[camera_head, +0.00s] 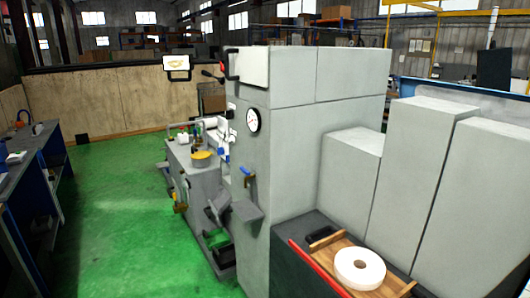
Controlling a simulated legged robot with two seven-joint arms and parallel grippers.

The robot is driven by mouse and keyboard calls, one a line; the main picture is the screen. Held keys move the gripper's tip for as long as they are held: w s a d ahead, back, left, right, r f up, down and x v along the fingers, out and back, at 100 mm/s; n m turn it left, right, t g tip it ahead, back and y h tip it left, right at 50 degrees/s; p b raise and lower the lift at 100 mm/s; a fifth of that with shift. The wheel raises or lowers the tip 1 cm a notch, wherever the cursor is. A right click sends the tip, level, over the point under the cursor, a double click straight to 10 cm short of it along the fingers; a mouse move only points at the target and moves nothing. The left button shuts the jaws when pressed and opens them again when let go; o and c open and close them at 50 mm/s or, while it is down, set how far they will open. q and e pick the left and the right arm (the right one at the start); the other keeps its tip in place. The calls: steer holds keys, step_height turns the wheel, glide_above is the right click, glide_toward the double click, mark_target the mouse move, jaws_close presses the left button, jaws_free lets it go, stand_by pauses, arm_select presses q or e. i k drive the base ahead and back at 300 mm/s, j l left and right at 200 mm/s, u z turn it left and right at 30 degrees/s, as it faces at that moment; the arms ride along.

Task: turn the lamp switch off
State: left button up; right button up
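The grey cylindrical grinder (350,90) fills the middle and right of the head view. I cannot make out a lamp switch on it for certain. On its left-facing side are a round white dial gauge (253,120), a red and black handle (226,64) near the top and a small blue lever (249,176) with a brass-coloured part. A small lit screen (177,62) stands beyond the upper left corner. Neither of my grippers is in view.
A wooden tray (380,284) with a white ring (360,268) lies on the dark ledge at the lower right, beside a red bar (312,272). A blue workbench (40,175) stands at the left. The green floor (115,220) between bench and grinder is clear.

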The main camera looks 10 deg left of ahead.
mark_target(232, 140)
steer(key=i+j, duration=0.15)
steer(key=j, duration=0.2)
steer(key=i+j+z, duration=0.15)
steer(key=j, duration=0.2)
steer(key=i+j, duration=0.2)
steer(key=j, duration=0.15)
steer(key=i+j+z, duration=0.1)
steer(key=j, duration=0.25)
steer(key=i+j+z, duration=0.1)
steer(key=j, duration=0.3)
steer(key=i+j, duration=0.2)
steer(key=j, duration=0.15)
steer(key=i+j+z, duration=0.1)
steer(key=j, duration=0.3)
